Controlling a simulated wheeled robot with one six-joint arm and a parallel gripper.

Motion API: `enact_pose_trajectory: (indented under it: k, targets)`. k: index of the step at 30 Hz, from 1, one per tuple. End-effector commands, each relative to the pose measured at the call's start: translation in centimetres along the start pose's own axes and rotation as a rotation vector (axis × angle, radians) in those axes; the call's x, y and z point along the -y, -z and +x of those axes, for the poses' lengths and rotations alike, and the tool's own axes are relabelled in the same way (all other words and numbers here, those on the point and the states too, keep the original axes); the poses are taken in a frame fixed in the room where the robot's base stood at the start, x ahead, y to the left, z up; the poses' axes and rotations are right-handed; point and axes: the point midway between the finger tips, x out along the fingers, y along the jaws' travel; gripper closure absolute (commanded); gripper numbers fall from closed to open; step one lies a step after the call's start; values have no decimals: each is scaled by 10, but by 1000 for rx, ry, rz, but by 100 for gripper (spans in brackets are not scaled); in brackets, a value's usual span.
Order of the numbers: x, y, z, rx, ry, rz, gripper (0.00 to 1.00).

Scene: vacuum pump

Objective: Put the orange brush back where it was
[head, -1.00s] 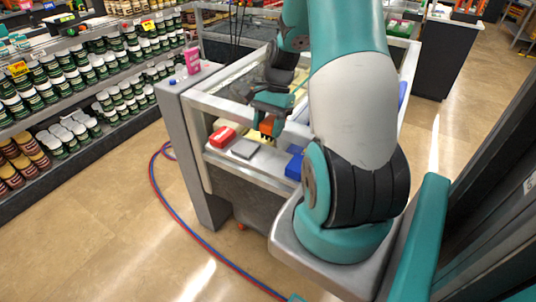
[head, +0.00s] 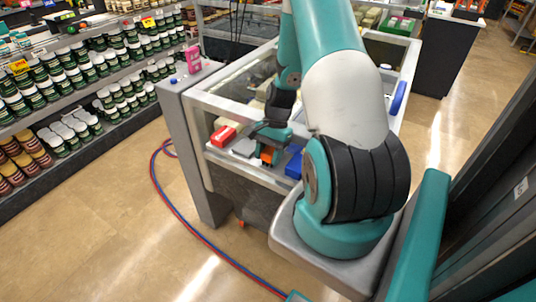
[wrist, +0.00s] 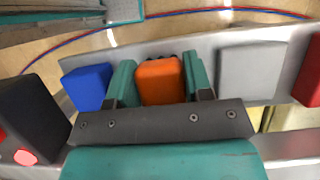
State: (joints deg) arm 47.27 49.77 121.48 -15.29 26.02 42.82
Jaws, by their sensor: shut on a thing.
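The orange brush (wrist: 160,82) is between the two teal fingers of my gripper (wrist: 161,80) in the wrist view, with dark bristles at its far edge. My gripper is shut on it. In the head view the orange brush (head: 267,154) shows below my gripper (head: 268,146), at the front ledge (head: 232,163) of the grey cabinet. It sits between a grey block (head: 244,147) and a blue block (head: 294,165). I cannot tell whether the brush touches the ledge.
A red block (head: 223,136) lies left of the grey block on the ledge. A pink box (head: 193,59) stands on the grey post at left. Red and blue hoses (head: 172,212) run along the floor. Shelves of jars (head: 75,75) stand at left.

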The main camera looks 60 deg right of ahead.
Motion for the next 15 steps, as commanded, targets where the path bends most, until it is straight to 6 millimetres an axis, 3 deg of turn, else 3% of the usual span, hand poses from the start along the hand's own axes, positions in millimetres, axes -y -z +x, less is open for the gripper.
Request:
enact_pose_trajectory:
  k: [1,2,5,15]
  targets:
    - [0,1,3,1,0,0,76]
    - [0,1,2,0,0,0,49]
    - [0,1,2,0,0,0,28]
    - [0,-1,-4,-1,1,0,28]
